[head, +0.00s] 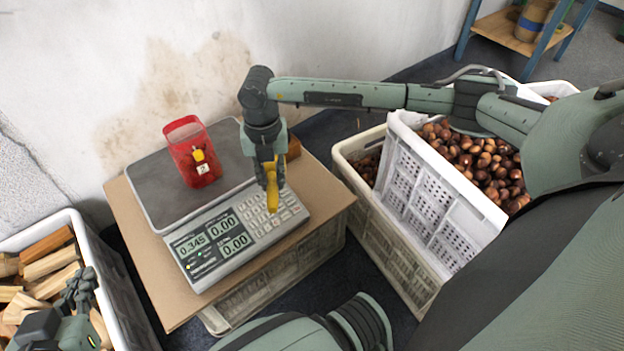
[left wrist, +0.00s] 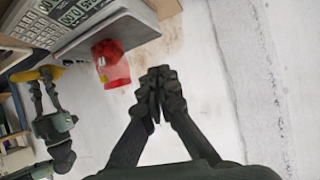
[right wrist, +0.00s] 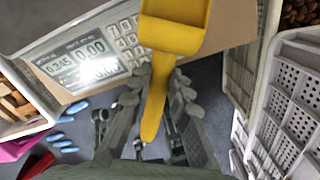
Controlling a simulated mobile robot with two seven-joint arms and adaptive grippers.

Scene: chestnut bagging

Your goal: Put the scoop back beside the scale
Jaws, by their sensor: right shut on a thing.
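The yellow scoop (head: 271,192) is in my right gripper (head: 270,165), above the keypad side of the scale (head: 238,238) in the head view. In the right wrist view my right gripper (right wrist: 158,92) is shut on the scoop's handle, and the scoop's bowl (right wrist: 175,30) points to the top of the picture. The scale has a lit display and a grey weighing plate. My left gripper (head: 80,285) is over the wood crate at lower left. In the left wrist view its fingertips (left wrist: 157,92) are together, with nothing between them.
A red bag (head: 194,155) stands on the weighing plate. The scale rests on a cardboard sheet (head: 170,300) with bare strips at its front and right. A white crate (head: 440,215) and chestnuts (head: 480,160) are at right; firewood (head: 45,265) fills the left crate (head: 100,265).

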